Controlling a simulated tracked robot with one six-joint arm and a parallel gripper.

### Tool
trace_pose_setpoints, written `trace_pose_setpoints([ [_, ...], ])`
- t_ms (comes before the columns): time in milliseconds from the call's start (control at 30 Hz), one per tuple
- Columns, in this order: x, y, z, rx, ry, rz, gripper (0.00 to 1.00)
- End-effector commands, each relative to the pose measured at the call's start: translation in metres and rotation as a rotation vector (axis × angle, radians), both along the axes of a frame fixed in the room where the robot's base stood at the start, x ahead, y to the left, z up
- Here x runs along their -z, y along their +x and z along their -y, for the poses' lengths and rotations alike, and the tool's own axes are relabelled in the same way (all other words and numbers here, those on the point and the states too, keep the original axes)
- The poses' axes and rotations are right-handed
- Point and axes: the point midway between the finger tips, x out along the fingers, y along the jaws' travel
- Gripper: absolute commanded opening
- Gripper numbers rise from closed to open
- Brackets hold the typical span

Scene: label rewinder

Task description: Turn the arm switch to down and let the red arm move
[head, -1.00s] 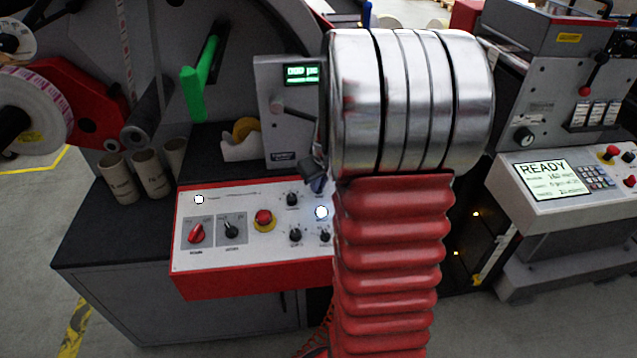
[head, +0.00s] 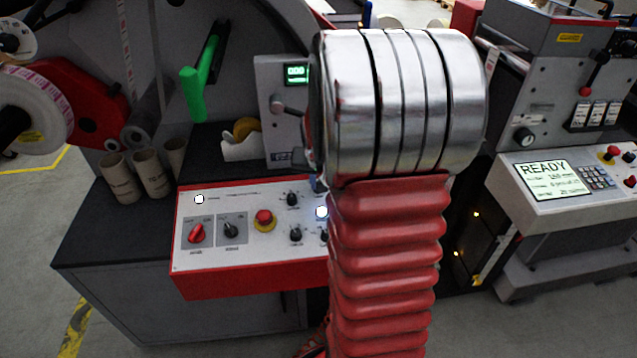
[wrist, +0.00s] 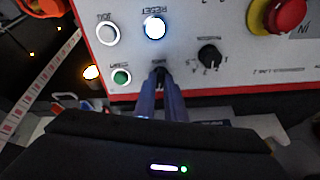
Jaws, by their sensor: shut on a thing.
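My gripper (wrist: 161,85) shows in the wrist view with its blue fingers shut on a small black switch (wrist: 160,71) at the panel's edge. The label beside it is too small to read, and the fingers hide most of the knob, so its setting is unclear. In the head view my arm covers this switch; only a bit of blue finger (head: 319,185) shows at the panel's top edge. A red arm (head: 85,98) stands at the far left of the head view, beside a label roll (head: 38,112).
The panel (head: 250,262) also carries a red emergency button (head: 264,217), a lit white button (head: 321,212) and a black knob (wrist: 209,55) close to my fingers. A green button (wrist: 121,77) is on their other side. Cardboard cores (head: 120,178) stand at left.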

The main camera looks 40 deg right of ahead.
Motion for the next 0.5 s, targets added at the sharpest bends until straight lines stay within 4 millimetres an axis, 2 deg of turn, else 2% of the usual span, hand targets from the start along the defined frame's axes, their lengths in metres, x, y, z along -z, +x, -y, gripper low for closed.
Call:
trace_pose_setpoints([
  [500, 0.0045, -0.0014, -0.0043, 0.254, 0.067, 0.03, 0.0],
])
